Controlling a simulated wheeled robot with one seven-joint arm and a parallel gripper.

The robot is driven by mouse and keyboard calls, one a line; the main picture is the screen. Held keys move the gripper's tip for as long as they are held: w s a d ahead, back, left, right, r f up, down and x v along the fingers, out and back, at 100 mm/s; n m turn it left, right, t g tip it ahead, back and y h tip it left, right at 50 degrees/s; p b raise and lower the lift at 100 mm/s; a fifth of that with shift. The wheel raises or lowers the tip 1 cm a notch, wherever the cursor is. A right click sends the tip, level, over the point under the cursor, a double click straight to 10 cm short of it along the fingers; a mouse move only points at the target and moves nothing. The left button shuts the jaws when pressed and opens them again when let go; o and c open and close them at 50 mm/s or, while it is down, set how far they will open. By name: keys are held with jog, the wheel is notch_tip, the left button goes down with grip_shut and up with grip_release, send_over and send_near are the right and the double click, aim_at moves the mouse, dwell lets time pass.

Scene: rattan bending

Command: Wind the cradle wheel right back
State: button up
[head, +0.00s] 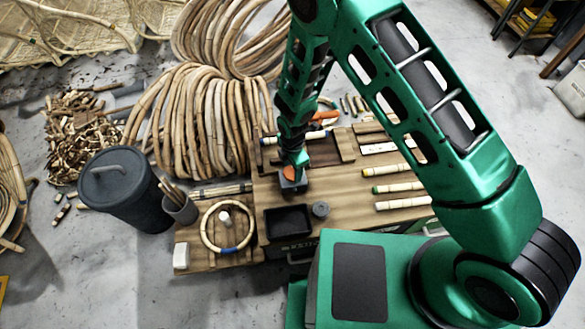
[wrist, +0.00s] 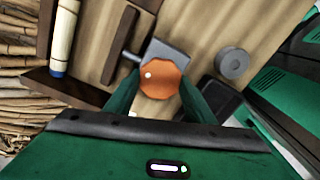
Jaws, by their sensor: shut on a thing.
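The cradle wheel is an orange, many-sided knob (wrist: 160,80) with a small pale dot, mounted on a grey block (wrist: 172,50) on the wooden bench. A short grey rod runs from the block toward a dark wooden bar (wrist: 119,42) of the cradle. My gripper (wrist: 160,88) is shut on the wheel, one green finger on each side. In the head view the wheel (head: 289,173) shows only in part beneath my arm. A pale cane pole with a blue band (wrist: 63,38) lies in the cradle beyond the bar.
A dark open tray (head: 288,220) and a small grey round piece (head: 321,209) sit near the wheel. Several banded cane poles (head: 399,187) lie at the right. A cane ring (head: 228,226), a cup (head: 179,208) and a dark bin (head: 120,192) stand at the left.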

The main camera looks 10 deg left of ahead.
aim_at(293, 171)
jog(key=shift+w+r+n, duration=0.1)
jog(key=shift+w+n, duration=0.15)
jog(key=shift+n, duration=0.15)
jog(key=o, duration=0.9)
jog(key=shift+c, duration=0.2)
jog(key=shift+o, duration=0.9)
jog(key=shift+s, duration=0.15)
notch_tip(293, 171, up, 11)
jog(key=shift+f, duration=0.2)
